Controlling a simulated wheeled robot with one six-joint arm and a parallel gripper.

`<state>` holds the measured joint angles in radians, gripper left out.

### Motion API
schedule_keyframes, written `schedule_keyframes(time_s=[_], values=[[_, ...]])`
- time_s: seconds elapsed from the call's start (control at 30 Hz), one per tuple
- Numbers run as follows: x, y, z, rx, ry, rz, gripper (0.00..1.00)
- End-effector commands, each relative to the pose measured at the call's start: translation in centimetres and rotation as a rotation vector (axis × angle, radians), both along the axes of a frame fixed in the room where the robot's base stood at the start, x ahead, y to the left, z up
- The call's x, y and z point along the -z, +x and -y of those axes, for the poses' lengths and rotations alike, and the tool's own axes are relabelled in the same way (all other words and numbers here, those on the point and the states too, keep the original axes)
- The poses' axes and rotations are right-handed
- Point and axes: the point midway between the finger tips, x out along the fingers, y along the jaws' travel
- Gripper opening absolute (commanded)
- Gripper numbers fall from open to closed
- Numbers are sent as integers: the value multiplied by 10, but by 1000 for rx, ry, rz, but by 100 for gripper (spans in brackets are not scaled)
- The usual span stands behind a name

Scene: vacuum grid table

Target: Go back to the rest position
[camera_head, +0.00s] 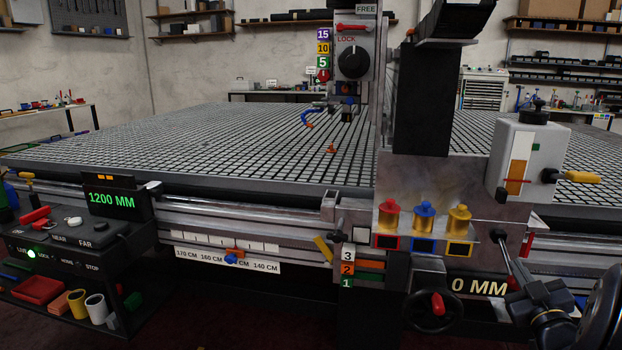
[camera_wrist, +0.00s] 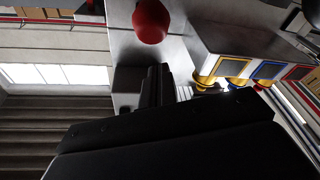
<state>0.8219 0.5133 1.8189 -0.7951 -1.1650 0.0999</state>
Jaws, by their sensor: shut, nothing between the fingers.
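My gripper (camera_wrist: 162,80) shows in the wrist view as two black fingers lying together with nothing between them. A red ball knob (camera_wrist: 151,20) is just above the fingertips in that view, apart from them. In the head view, my arm (camera_head: 553,325) reaches in from the lower right corner, beside the lever whose red knob (camera_head: 512,283) shows there. The fingertips cannot be made out clearly in the head view.
The wide grid table (camera_head: 230,135) fills the middle. Gold-bodied knobs (camera_head: 425,222) stand on the machine's front, left of my arm. A handwheel (camera_head: 433,312) and the 0 MM display (camera_head: 480,286) are close by. A black control cart (camera_head: 70,245) stands at left.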

Motion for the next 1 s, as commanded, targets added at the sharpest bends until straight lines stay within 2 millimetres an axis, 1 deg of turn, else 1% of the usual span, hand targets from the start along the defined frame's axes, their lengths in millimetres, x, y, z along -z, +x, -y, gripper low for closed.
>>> schedule_keyframes(time_s=[0.03,0.1,1.0], values=[[-5,-3,2,1,5,-11,0],[-9,-2,1,0,8,-27,0],[-41,4,3,-1,57,-233,0]])
